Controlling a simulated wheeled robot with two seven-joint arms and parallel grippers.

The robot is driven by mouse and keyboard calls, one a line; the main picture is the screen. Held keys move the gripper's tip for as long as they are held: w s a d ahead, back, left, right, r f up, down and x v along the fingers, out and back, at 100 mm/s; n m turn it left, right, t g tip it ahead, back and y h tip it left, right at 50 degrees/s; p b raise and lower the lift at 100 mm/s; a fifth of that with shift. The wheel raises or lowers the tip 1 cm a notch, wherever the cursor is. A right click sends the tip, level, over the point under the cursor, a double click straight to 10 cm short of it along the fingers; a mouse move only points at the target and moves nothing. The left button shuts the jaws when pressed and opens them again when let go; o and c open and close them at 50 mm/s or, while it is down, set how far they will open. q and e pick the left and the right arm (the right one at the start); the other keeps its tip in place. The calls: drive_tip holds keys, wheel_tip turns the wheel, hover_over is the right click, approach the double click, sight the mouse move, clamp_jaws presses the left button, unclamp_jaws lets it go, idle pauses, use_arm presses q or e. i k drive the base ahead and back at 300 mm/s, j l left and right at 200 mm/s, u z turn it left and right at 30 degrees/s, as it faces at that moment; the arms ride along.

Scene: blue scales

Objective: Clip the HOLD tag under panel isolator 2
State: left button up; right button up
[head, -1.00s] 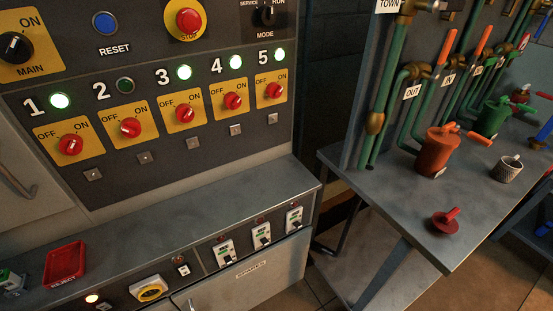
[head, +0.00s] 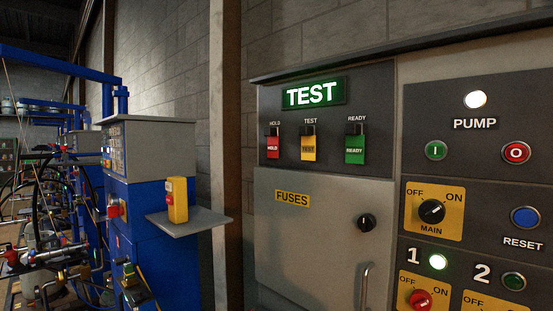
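The red HOLD tag (head: 273,147) hangs on the left hook of the upper panel, under the label HOLD. A yellow TEST tag (head: 308,147) and a green READY tag (head: 355,149) hang to its right. Isolator 2 shows only in part at the bottom right: the top of its yellow plate (head: 482,300) and its unlit lamp (head: 514,282) beside the number 2. The clip place under it is out of the picture. Neither of my grippers is in view.
A lit green TEST sign (head: 313,94) is above the tags. The FUSES door (head: 310,235) has a black knob (head: 366,222) and a handle (head: 367,285). Isolator 1 (head: 420,299) has a lit lamp (head: 437,262). A blue machine (head: 150,220) with a shelf (head: 189,222) stands at left.

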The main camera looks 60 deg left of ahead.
sight(271, 132)
drive_tip(key=u, duration=1.95)
